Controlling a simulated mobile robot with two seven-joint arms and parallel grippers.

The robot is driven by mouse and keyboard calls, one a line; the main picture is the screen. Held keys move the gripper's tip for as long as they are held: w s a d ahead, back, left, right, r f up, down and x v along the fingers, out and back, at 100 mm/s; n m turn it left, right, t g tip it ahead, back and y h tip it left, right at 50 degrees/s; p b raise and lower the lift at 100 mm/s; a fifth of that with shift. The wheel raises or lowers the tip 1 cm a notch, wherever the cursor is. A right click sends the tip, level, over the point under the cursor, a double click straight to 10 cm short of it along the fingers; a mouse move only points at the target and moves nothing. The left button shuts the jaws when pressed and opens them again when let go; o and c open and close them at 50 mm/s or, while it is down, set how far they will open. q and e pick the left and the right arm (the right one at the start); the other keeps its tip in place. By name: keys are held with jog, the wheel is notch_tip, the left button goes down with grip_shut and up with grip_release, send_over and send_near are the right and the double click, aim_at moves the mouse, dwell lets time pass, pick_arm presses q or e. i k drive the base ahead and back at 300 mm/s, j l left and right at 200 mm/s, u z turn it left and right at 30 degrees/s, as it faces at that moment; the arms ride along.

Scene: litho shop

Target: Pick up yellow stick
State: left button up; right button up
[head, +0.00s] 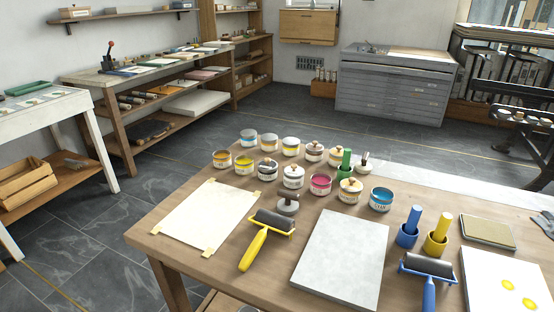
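A short yellow stick (443,225) stands nearly upright in a yellow cup (435,245) on the right part of the wooden table. A similar blue stick (413,217) stands in a blue cup (406,237) just left of it. A green stick (346,161) stands among the ink tins farther back. A roller with a yellow handle (253,250) lies near the table's front edge, between the taped paper and the grey slab. Neither of my grippers shows in the head view.
Several ink tins (293,177) stand across the table's back. A blue-handled roller (428,268) lies in front of the cups. A grey slab (341,258) lies left of it. An olive block (487,231) and a sheet with yellow spots (490,285) lie at right.

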aim_at(445, 220)
jog(key=z, duration=1.3)
jog(key=u, duration=1.55)
jog(key=z, duration=1.55)
jog(key=l+z, duration=0.3)
jog(key=j, duration=0.1)
